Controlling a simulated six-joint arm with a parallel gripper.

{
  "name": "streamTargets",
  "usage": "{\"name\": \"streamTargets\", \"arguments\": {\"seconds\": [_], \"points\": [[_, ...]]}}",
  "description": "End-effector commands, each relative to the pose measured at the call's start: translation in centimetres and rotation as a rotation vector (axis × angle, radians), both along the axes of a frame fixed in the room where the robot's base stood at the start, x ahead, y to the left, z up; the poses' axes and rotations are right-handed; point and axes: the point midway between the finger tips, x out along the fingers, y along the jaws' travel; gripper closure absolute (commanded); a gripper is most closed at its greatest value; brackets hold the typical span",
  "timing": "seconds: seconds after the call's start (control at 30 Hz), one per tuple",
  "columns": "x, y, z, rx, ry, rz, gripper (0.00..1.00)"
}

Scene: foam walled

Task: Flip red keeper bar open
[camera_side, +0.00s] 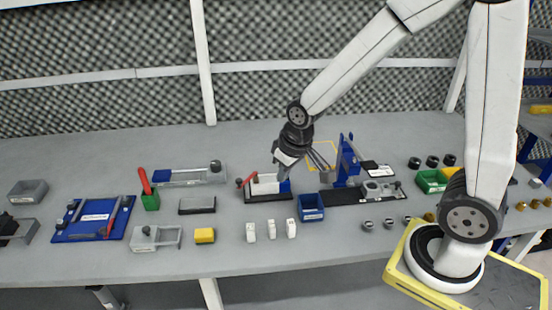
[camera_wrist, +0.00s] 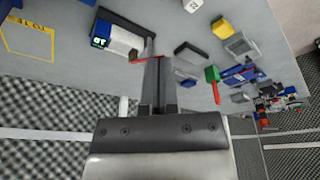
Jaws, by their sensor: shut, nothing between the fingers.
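A small black-based fixture (camera_side: 267,198) holds a white block (camera_side: 265,184) with a blue part at its right end. A red bar (camera_side: 247,181) sticks out at the fixture's left end. In the wrist view the red bar (camera_wrist: 143,61) crosses near the end of the fixture, partly hidden by my fingers. My gripper (camera_side: 283,174) is over the right part of the fixture in the side view, pointing down. In the wrist view my gripper (camera_wrist: 158,62) has its fingers together and empty, with the tips close beside the bar. I cannot tell whether they touch it.
A blue bin (camera_side: 311,208) and several white blocks (camera_side: 271,229) stand in front of the fixture. A blue upright stand (camera_side: 347,165) is to the right. A green block with a red handle (camera_side: 149,199) and a grey box (camera_side: 198,205) are to the left.

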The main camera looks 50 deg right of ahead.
Motion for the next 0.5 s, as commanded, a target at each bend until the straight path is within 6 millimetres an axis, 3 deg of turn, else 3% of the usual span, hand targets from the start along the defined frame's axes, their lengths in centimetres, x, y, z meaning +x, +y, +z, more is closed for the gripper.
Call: {"name": "streamTargets", "arguments": {"seconds": [0.5], "points": [[11.8, -0.8, 0.6, -0.002, -0.054, -0.030, 1.00]]}}
